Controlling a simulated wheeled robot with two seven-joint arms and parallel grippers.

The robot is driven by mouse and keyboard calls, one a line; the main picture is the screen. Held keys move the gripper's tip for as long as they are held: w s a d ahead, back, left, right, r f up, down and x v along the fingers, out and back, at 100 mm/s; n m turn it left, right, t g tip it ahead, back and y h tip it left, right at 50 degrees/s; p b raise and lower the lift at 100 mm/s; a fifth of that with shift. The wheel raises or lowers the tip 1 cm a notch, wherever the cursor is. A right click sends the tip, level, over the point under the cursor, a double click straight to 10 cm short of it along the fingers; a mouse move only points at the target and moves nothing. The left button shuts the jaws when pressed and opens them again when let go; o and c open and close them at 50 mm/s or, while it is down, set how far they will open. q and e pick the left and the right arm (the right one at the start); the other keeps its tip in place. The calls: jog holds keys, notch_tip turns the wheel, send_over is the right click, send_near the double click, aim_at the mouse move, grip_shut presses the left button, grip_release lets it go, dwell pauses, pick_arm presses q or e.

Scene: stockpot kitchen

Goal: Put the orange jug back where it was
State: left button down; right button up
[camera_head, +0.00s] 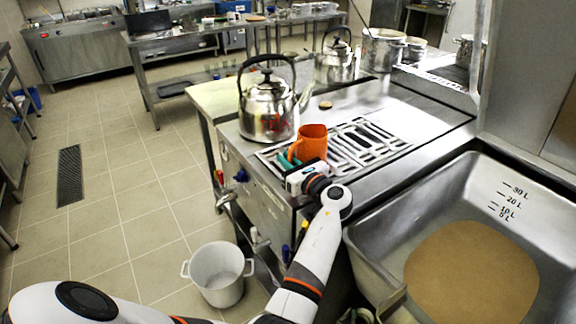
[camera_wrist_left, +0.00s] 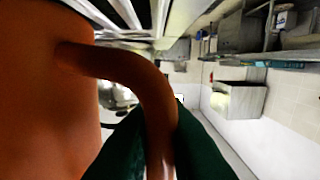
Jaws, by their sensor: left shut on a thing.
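The orange jug (camera_head: 309,142) is at the front edge of the grated part of the steel counter, upright as far as I can tell. My left gripper (camera_head: 287,160) is at its left side, shut on its handle. In the left wrist view the jug's body (camera_wrist_left: 45,90) fills the left side, and its curved handle (camera_wrist_left: 140,75) runs down between the green fingers (camera_wrist_left: 158,150). I cannot tell whether the jug's base touches the grate or is just above it. My right gripper is not in view.
A steel kettle (camera_head: 268,108) stands just behind and left of the jug. The slotted grate (camera_head: 365,140) is bare to the right. A sink (camera_head: 385,205) with brown liquid lies at the right. A white bucket (camera_head: 217,277) stands on the floor.

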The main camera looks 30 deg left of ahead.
pick_arm(q)
jog(key=shift+f, duration=0.45)
jog(key=shift+a+f, duration=0.1)
jog(key=shift+f, duration=0.1)
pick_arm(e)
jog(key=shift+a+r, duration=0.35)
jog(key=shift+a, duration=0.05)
pick_arm(q)
jog(key=c, duration=1.9)
grip_release()
jog(key=shift+f, duration=0.2)
jog(key=o, duration=0.4)
jog(key=shift+o, duration=0.2)
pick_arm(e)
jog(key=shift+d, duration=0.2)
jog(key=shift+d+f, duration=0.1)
